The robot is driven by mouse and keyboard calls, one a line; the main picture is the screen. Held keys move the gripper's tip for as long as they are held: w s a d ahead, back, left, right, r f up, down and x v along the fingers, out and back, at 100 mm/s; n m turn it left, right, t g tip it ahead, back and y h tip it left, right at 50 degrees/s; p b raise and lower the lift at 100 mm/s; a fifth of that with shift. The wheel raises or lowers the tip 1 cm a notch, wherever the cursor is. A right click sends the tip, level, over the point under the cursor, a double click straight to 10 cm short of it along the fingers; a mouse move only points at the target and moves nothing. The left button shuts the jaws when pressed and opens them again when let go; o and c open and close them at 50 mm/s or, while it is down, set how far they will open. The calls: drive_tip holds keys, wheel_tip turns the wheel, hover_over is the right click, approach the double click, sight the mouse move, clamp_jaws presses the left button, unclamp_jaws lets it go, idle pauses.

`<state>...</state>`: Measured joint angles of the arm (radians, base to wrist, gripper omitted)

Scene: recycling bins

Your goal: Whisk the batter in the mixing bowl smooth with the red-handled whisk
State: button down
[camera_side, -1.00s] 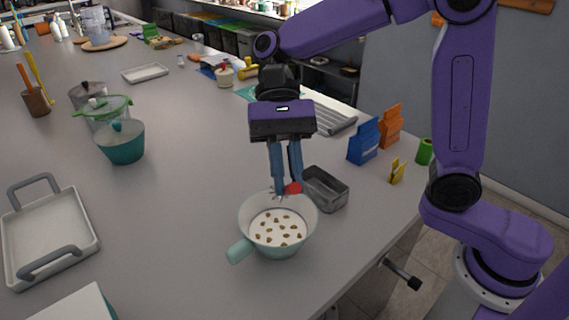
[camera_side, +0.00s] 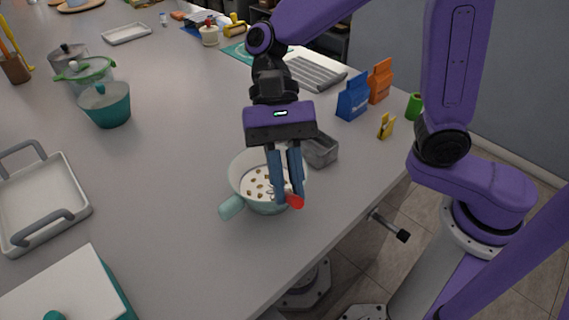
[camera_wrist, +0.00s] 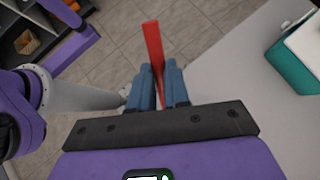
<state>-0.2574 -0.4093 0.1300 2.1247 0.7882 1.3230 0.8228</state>
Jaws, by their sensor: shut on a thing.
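The pale green mixing bowl (camera_side: 262,207) stands near the table's right edge, its side handle pointing to the lower left. White batter (camera_side: 255,178) with several brown lumps shows inside it. My gripper (camera_side: 290,198) points down in front of the bowl's right side in the side view. It is shut on the red handle (camera_side: 296,201) of the whisk. In the wrist view the red handle (camera_wrist: 153,45) sticks out between the fingers (camera_wrist: 162,88). The whisk's wire end cannot be made out in either view, so I cannot tell whether it touches the batter.
A grey metal loaf tin (camera_side: 322,150) stands close behind the bowl. A blue bag (camera_side: 352,97) and an orange bag (camera_side: 380,80) stand at the right edge. A white tray (camera_side: 45,205) and a lidded teal-sided box (camera_side: 75,285) lie left. The tabletop left of the bowl is clear.

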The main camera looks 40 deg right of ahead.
drive_tip(key=shift+w+d+f, duration=0.7)
drive_tip(key=shift+w+f, duration=0.55)
drive_tip(key=shift+f, duration=0.1)
drive_tip(key=shift+w+d+f, duration=0.75)
drive_tip(key=shift+w+f, duration=0.5)
drive_tip(key=shift+f, duration=0.15)
drive_tip(key=shift+w+d+f, duration=0.7)
drive_tip(key=shift+w+f, duration=0.55)
drive_tip(key=shift+f, duration=0.1)
drive_tip(key=shift+d, duration=0.15)
